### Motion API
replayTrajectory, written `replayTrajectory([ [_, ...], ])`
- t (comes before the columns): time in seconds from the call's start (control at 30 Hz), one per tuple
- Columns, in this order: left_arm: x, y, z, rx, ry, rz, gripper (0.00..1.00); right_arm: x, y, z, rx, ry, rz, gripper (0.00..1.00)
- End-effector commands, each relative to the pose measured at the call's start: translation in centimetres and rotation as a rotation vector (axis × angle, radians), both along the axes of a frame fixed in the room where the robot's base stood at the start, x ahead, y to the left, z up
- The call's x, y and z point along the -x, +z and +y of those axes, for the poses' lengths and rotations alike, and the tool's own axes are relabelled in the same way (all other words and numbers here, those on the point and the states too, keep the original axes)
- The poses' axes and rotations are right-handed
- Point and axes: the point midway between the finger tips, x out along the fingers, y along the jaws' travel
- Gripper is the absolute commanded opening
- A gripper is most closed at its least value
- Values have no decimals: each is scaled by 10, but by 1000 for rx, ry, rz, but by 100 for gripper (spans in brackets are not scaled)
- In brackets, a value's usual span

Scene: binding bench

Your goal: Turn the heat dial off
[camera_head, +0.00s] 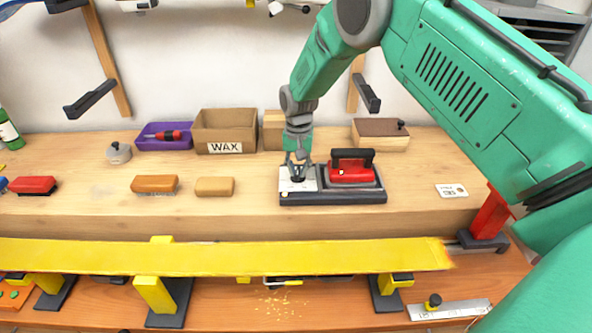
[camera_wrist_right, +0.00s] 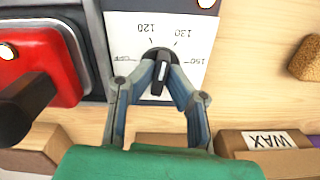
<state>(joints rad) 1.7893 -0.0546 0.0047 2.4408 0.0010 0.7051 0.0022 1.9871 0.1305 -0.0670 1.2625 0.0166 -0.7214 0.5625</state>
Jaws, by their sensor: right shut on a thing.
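The heat dial (camera_wrist_right: 161,73) is a black knob with a pale bar across it, on a white scale plate (camera_wrist_right: 142,23) marked 120, 130, 150 and what looks like OFF, all upside down in the wrist view. The plate sits on the left part of a dark base (camera_head: 335,198). My right gripper (camera_wrist_right: 165,88) is shut on the dial, a finger on each side. In the head view my right gripper (camera_head: 297,168) reaches down onto the plate. Which mark the bar points to is unclear. My left gripper is not in view.
A red block with a black handle (camera_head: 351,160) stands on the same base, right of the dial. Behind are the WAX box (camera_head: 224,128) and a purple tray (camera_head: 150,144). Brushes lie to the left. A long yellow beam (camera_head: 200,257) runs along the front.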

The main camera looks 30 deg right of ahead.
Motion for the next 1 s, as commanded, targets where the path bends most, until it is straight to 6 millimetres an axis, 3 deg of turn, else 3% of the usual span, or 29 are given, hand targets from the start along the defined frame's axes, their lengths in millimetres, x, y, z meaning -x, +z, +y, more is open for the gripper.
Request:
replayTrajectory([
  [1.0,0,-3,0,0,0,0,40,-5,3,1,9,963,-10,0],
])
